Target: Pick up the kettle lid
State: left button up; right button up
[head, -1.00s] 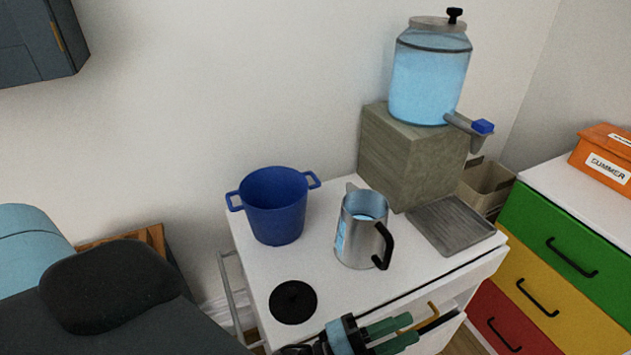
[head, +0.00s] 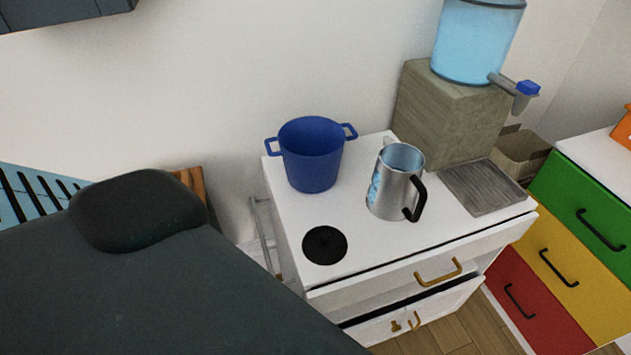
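The kettle lid (head: 325,245), a round black disc with a small raised knob, lies flat near the front left corner of the white cabinet top (head: 370,240). The kettle (head: 393,188), a silver metal jug with a black handle, stands upright and open behind and to the right of the lid. It seems to hold water. Neither of my grippers shows in the head view. Nothing touches or covers the lid.
A blue pot (head: 312,160) stands behind the lid. A water dispenser (head: 476,45) sits on a grey block (head: 450,115), with a ridged metal tray (head: 483,187) in front. A coloured drawer unit (head: 575,245) stands right. A dark padded seat (head: 160,285) fills the lower left.

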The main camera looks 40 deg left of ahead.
aim_at(322, 246)
jog(key=u, duration=1.25)
jog(key=i+l+u, duration=0.2)
jog(key=i+l, duration=0.15)
jog(key=l, duration=0.15)
